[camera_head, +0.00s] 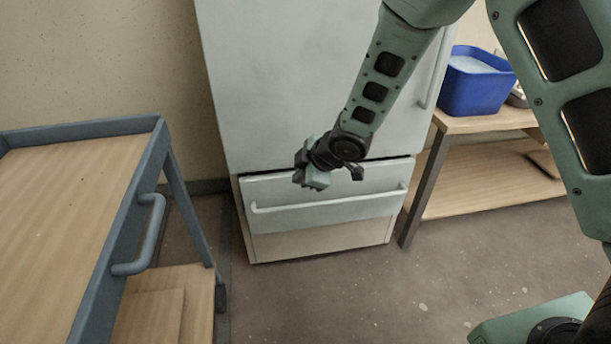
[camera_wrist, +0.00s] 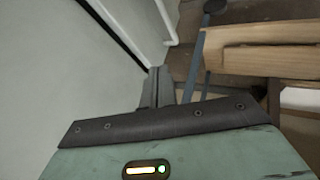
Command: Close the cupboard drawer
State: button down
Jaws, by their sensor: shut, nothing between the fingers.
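The pale cupboard (camera_head: 290,80) stands against the wall. Its drawer (camera_head: 325,215) is at the bottom, with a long horizontal bar handle (camera_head: 330,203). A dark gap runs along the drawer's top edge; how far out the drawer sits is hard to tell. My gripper (camera_head: 312,180) is in front of the drawer's upper edge, fingers shut and empty, and hides part of it. In the wrist view the shut fingers (camera_wrist: 160,88) point along the cupboard front. The drawer handle (camera_wrist: 163,22) shows beyond them. Contact with the drawer cannot be told.
A blue-grey trolley (camera_head: 158,145) with wooden shelves stands at the left, its side handle facing the cupboard. At the right a wooden bench (camera_head: 475,122) carries a blue bucket (camera_head: 475,85). The floor (camera_head: 330,300) before the cupboard is clear.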

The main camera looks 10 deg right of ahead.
jog(key=s+d+f+m+t+y+b, duration=0.1)
jog(key=s+d+f+m+y+b, duration=0.15)
jog(key=f+m, duration=0.35)
jog(key=s+d+f+m+t+y+b, duration=0.2)
jog(key=d+f+m+b, duration=0.1)
jog(key=f+m, duration=0.4)
jog(key=m+t+h+b, duration=0.8)
jog(key=m+t+h, duration=0.1)
jog(key=m, duration=1.3)
send_near(367, 177)
jog(key=w+r, duration=0.1)
jog(key=w, duration=0.1)
jog(key=w+a, duration=0.1)
jog(key=w, duration=0.1)
jog(key=w+r, duration=0.1)
jog(key=w, duration=0.1)
jog(key=shift+a+r, duration=0.3)
jog(key=shift+w, duration=0.45)
jog(key=shift+r, duration=0.1)
